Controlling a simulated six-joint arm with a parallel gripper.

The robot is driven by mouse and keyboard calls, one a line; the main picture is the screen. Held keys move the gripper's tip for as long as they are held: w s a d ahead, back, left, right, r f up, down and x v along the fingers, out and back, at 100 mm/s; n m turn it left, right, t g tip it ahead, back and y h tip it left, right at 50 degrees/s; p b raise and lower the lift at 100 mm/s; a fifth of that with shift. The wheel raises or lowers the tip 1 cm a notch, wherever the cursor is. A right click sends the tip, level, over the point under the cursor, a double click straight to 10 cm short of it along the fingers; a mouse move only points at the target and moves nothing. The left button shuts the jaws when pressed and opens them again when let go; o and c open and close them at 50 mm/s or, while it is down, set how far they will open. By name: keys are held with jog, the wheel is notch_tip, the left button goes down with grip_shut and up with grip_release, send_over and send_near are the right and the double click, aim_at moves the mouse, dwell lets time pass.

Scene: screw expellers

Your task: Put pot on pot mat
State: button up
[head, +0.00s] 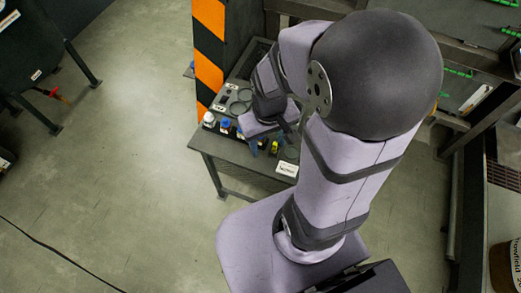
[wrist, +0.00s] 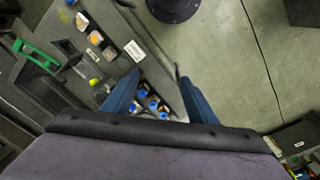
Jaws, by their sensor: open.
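My gripper (wrist: 158,88) shows in the wrist view as two blue fingers, spread apart with nothing held between them. It also shows in the head view (head: 262,146), low over the dark table (head: 225,150), partly hidden by my arm. Several small blue-topped containers (wrist: 150,101) are seen between and beyond the fingers. Dark round shapes (head: 238,107) lie on the table to the left of my gripper; I cannot tell whether one is the pot mat. I cannot make out a pot for certain in either view; my arm hides part of the table.
A white-capped bottle (head: 209,119) and a blue-capped bottle (head: 225,125) stand at the table's left edge. A white card (head: 287,169) lies at its front. An orange and black striped post (head: 208,45) rises behind. A green item (wrist: 36,55) lies left. Open floor surrounds the table's front.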

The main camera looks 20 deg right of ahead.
jog(key=s+a+r, duration=0.2)
jog(key=a, duration=0.1)
jog(key=shift+s+a, duration=0.15)
jog(key=shift+s, duration=0.2)
jog(key=shift+f, duration=0.1)
notch_tip(320, 180, down, 10)
jog(key=b, duration=0.9)
jog(key=shift+r+b, duration=0.2)
jog(key=shift+b, duration=0.2)
